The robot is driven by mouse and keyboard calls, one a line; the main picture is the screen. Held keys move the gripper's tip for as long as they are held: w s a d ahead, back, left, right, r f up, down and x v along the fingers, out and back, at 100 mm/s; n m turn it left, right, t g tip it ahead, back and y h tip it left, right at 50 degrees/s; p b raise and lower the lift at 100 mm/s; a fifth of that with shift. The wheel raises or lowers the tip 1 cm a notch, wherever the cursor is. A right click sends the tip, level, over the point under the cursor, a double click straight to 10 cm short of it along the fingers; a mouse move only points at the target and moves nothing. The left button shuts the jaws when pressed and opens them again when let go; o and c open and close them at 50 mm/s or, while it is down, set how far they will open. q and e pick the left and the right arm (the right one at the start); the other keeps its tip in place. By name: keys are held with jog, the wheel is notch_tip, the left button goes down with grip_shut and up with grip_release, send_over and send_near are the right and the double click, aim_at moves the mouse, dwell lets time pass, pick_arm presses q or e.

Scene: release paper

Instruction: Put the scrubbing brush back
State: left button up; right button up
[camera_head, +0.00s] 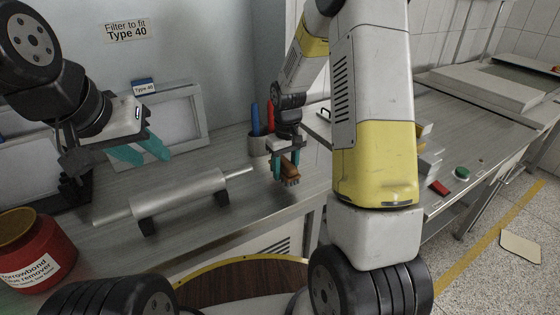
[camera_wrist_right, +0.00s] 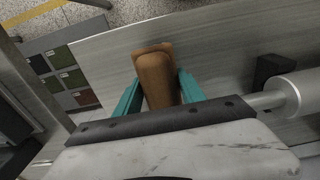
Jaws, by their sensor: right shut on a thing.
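In the right wrist view the brown handle (camera_wrist_right: 157,80) sits between the teal fingers of my right gripper (camera_wrist_right: 160,92). Whether the bristles touch the counter cannot be told. My left gripper (camera_head: 140,152) is at the upper left with its teal fingers apart, empty, above the counter.
A metal roller (camera_head: 178,192) rests on dark supports on the counter (camera_head: 225,225). A red glue remover tub (camera_head: 40,250) stands at the lower left. A grey cup (camera_head: 258,145) with blue and red tools stands behind my right gripper. A framed panel (camera_head: 180,125) leans against the wall.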

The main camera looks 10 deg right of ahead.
jog(key=shift+w+d+f, duration=0.1)
jog(key=shift+w+d, duration=0.6)
jog(key=shift+w, duration=0.15)
jog(key=shift+w+d+f, duration=0.1)
jog(key=shift+f, duration=1.7)
jog(key=o, duration=1.5)
jog(key=shift+f, duration=0.1)
jog(key=shift+c, duration=0.2)
